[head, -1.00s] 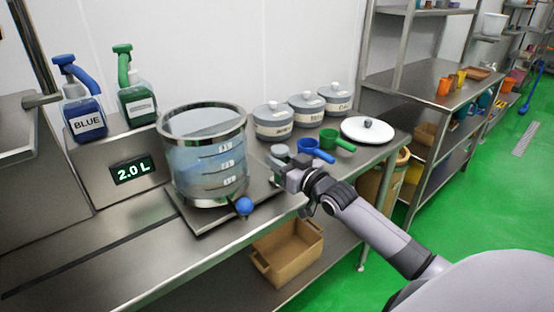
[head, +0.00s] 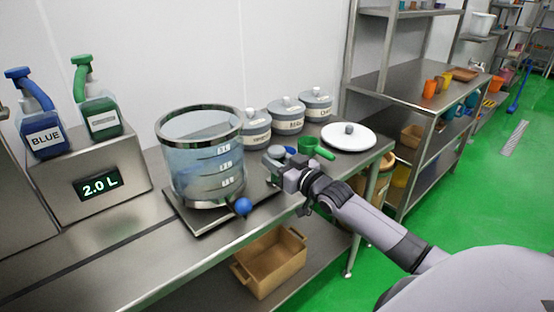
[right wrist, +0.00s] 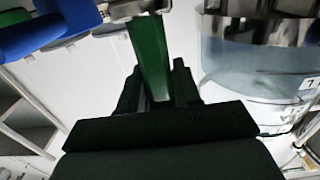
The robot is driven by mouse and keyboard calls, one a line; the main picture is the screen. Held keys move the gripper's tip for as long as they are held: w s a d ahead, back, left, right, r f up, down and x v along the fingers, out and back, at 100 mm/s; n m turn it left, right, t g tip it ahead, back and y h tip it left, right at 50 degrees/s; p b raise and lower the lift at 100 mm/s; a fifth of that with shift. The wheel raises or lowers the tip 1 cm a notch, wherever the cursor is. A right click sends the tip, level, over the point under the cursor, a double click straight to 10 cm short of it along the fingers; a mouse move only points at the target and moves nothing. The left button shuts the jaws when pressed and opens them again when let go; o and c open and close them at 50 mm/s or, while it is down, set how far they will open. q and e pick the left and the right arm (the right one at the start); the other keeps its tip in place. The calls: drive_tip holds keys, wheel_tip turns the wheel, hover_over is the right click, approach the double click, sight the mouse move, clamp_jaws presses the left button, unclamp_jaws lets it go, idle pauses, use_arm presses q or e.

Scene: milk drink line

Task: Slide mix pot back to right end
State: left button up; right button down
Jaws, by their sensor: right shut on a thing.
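The mix pot (head: 205,165) is a clear vessel with a steel rim, volume marks and pale blue liquid. It stands upright on a flat metal plate (head: 200,226) with a blue ball knob (head: 243,206) at its front. My right gripper (head: 278,162) is at the pot's right side. Where the handle joins the pot is hidden in the head view. My left gripper is not in view.
Lidded canisters (head: 287,116) stand behind the gripper.

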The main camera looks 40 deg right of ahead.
drive_tip(key=shift+d+r, duration=0.1)
drive_tip(key=shift+d, duration=0.2)
drive_tip(key=c, duration=0.9)
unclamp_jaws()
drive_tip(key=shift+s, duration=0.4)
drive_tip(key=shift+s+d, duration=0.15)
drive_tip(key=shift+s, duration=1.45)
drive_tip(key=shift+s+d, duration=0.15)
drive_tip(key=shift+s, duration=1.4)
